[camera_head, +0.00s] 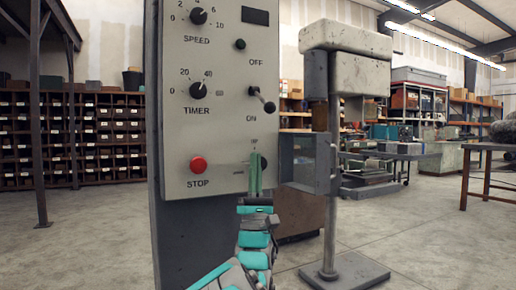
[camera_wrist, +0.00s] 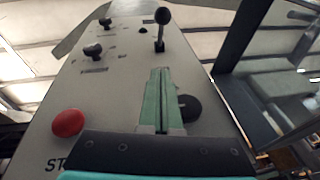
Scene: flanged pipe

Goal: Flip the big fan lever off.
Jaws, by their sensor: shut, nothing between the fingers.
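The lever (camera_head: 265,100), a metal stick with a black ball end, sticks out of the grey control panel (camera_head: 225,130) between the OFF label above and the ON label below. Its ball end hangs lower than its base, toward ON. The wrist view shows the lever (camera_wrist: 161,30) beyond my fingertips. My gripper (camera_head: 256,156) has green fingers, shut and empty, below the lever and apart from it. In the wrist view, the gripper (camera_wrist: 160,72) points up the panel toward the lever. A black knob (camera_wrist: 189,107) beside the fingers is partly hidden in the head view.
A red STOP button (camera_head: 198,164) is left of my gripper. The TIMER knob (camera_head: 198,91) and SPEED knob (camera_head: 198,16) are higher on the left. A grey bracket (camera_head: 310,165) and a post on a floor plate (camera_head: 345,272) stand close on the right.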

